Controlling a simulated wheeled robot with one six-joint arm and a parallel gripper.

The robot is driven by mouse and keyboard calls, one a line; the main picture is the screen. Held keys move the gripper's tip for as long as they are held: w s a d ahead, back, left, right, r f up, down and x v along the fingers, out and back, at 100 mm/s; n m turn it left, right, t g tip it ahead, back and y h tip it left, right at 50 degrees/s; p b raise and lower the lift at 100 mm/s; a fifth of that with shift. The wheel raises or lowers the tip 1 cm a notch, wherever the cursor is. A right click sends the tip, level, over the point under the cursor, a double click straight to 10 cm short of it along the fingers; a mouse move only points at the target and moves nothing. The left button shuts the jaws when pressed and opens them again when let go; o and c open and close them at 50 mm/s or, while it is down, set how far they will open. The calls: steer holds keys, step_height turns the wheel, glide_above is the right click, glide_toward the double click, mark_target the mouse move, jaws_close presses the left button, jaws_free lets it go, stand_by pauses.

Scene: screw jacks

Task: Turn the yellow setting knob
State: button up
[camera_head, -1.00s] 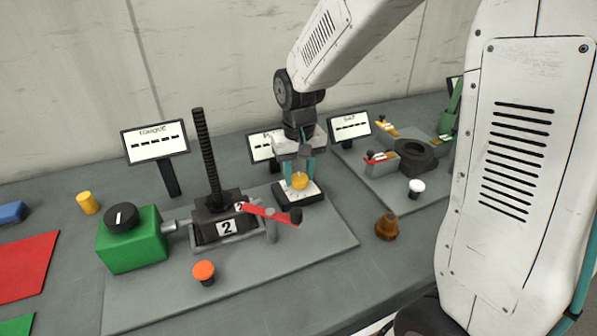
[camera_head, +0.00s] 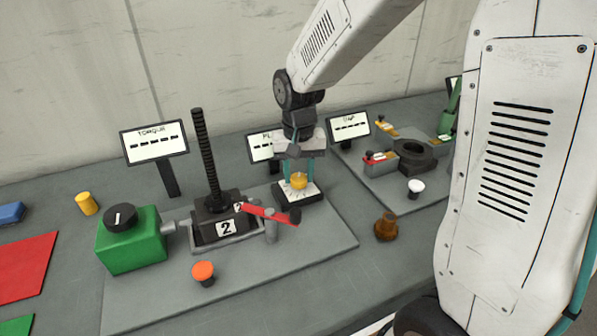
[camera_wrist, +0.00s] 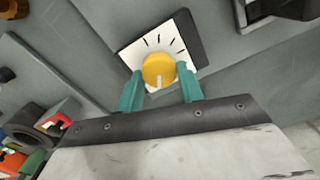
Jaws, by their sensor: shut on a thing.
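The yellow setting knob (camera_head: 299,181) sits on a small black-edged base with a white dial face (camera_head: 311,192) on the grey plate. In the wrist view the knob (camera_wrist: 159,69) shows a pale pointer mark towards my gripper's palm, and the dial (camera_wrist: 184,33) has black tick marks. My gripper (camera_head: 298,172) points down over the knob, with its teal fingers on either side of it. In the wrist view the gripper (camera_wrist: 160,82) is shut on the knob.
A jack with a black threaded column (camera_head: 208,150) and a red lever (camera_head: 268,213) stands left of the knob. A green box (camera_head: 133,240) with a black dial, an orange button (camera_head: 204,272) and a brown knob (camera_head: 386,227) are nearby. Display signs (camera_head: 155,142) stand behind.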

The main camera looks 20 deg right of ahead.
mark_target(300, 177)
steer(key=o, duration=1)
step_height(300, 177, up, 8)
steer(key=shift+s+f, duration=0.15)
steer(key=shift+s, duration=0.1)
steer(key=s+d+r+n, duration=0.1)
steer(key=s+r, duration=0.2)
steer(key=s, duration=0.9)
steer(key=s+d+r+n+t, duration=0.1)
steer(key=s+d+r+n, duration=0.1)
steer(key=s, duration=1)
steer(key=shift+r, duration=0.4)
